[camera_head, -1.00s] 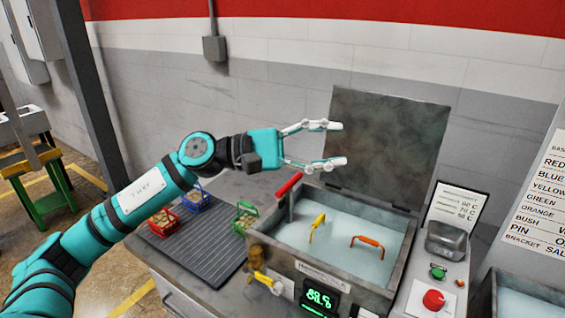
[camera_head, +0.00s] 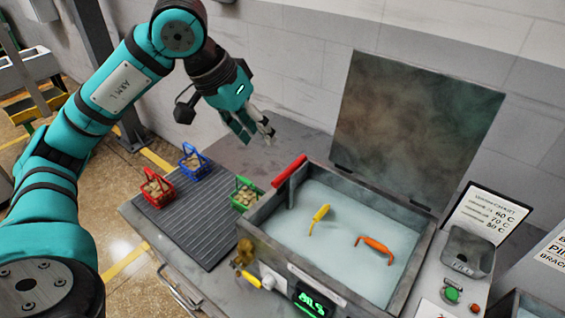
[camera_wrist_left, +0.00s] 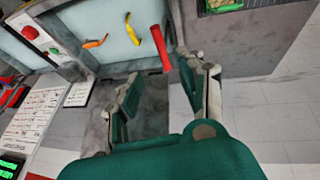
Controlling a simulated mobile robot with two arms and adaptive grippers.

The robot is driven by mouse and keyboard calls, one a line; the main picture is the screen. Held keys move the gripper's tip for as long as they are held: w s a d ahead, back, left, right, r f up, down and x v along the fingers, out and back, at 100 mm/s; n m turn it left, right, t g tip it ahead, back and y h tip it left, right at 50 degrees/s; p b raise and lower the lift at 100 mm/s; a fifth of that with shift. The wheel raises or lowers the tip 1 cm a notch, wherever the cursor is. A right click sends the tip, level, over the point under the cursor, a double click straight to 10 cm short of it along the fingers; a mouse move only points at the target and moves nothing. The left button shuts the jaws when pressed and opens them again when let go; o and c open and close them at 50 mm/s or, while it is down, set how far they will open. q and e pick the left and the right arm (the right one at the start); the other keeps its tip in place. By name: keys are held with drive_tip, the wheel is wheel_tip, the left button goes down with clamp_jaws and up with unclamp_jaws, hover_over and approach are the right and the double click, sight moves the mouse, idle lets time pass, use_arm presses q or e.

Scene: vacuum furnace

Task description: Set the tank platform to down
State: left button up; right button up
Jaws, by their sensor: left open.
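The water-filled tank (camera_head: 262,243) stands open on the bench, with its lid raised at the back. A red-handled lever (camera_head: 289,171) is at its left rear corner. Yellow (camera_head: 319,216) and orange (camera_head: 374,246) handles stick up from the water; the platform itself cannot be made out. My left gripper (camera_head: 257,133) is open and empty, pointing down above and behind the lever. In the left wrist view, the red lever handle (camera_wrist_left: 160,48) shows just beyond and between the open fingers (camera_wrist_left: 158,68), apparently not touching them. My right gripper is not in view.
Red (camera_head: 158,188), blue (camera_head: 194,162) and green (camera_head: 246,193) baskets with parts stand left of the tank by the ribbed mat (camera_head: 190,223). A yellow-handled valve (camera_head: 250,279) and digital display (camera_head: 312,301) are on the front. A green button (camera_head: 452,294) is at right.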

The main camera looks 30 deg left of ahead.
sight(286, 171)
use_arm(q)
drive_tip(key=p+x, duration=0.2)
drive_tip(key=x, duration=0.9)
drive_tip(key=shift+w+f+p, duration=0.25)
drive_tip(key=shift+p, duration=0.1)
drive_tip(key=shift+w+d+f, duration=0.1)
drive_tip(key=shift+w+f, duration=0.15)
drive_tip(key=shift+f, duration=0.25)
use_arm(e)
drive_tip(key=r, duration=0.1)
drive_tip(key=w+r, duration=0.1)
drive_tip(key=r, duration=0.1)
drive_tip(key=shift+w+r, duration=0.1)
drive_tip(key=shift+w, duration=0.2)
use_arm(q)
clamp_jaws()
